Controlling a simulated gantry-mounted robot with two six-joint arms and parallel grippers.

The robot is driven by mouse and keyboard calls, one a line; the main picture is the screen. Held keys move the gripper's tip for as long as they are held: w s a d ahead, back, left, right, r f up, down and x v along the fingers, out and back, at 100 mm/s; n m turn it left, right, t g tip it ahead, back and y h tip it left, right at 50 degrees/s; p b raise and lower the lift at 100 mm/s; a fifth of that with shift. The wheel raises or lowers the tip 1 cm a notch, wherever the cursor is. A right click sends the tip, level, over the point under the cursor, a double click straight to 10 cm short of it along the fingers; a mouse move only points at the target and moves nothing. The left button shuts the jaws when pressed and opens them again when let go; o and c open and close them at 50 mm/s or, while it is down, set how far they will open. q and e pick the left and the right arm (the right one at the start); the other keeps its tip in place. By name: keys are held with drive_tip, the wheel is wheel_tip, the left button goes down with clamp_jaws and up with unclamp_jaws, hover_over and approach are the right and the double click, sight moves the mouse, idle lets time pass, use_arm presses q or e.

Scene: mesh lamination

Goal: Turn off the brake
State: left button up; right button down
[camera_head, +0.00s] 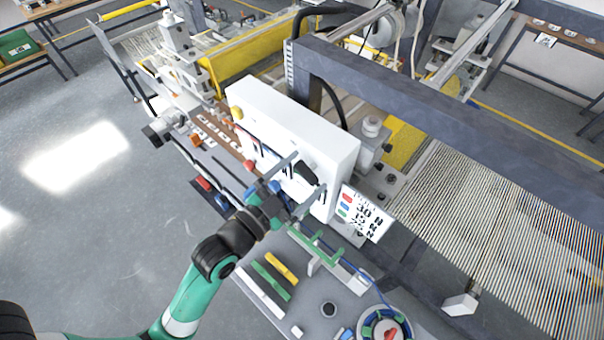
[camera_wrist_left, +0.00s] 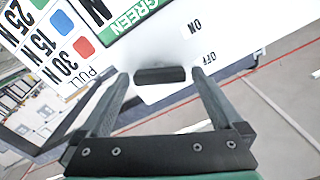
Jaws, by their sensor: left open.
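The brake switch is a black lever (camera_head: 305,173) on the front of a white control box (camera_head: 285,118). In the left wrist view the black lever (camera_wrist_left: 160,75) lies across the picture, beside the printed words ON and OFF. My left gripper (camera_head: 311,171) is open at the box front, with one finger on each side of the lever. In the left wrist view its fingertips (camera_wrist_left: 160,74) show a gap at both ends of the lever, so it is not gripped. My right gripper is out of view.
A white label panel (camera_head: 361,212) with coloured marks and numbers stands right of the box. Below is a grey bench with green and yellow bars (camera_head: 281,268) and a round dial (camera_head: 385,328). A dark beam (camera_head: 430,110) crosses above the wire mesh (camera_head: 500,215). Floor at left is clear.

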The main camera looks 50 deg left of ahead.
use_arm(q)
drive_tip(key=c, duration=1.2)
drive_tip(key=shift+r+n+p, duration=0.2)
drive_tip(key=shift+n+p, duration=0.4)
drive_tip(key=shift+n, duration=0.5)
drive_tip(key=shift+c, duration=0.2)
drive_tip(key=n+p, duration=0.1)
drive_tip(key=n, duration=0.1)
drive_tip(key=shift+n, duration=0.3)
drive_tip(key=shift+f+n, duration=0.15)
drive_tip(key=shift+n, duration=0.25)
drive_tip(key=o, duration=1.2)
drive_tip(key=shift+o, duration=0.2)
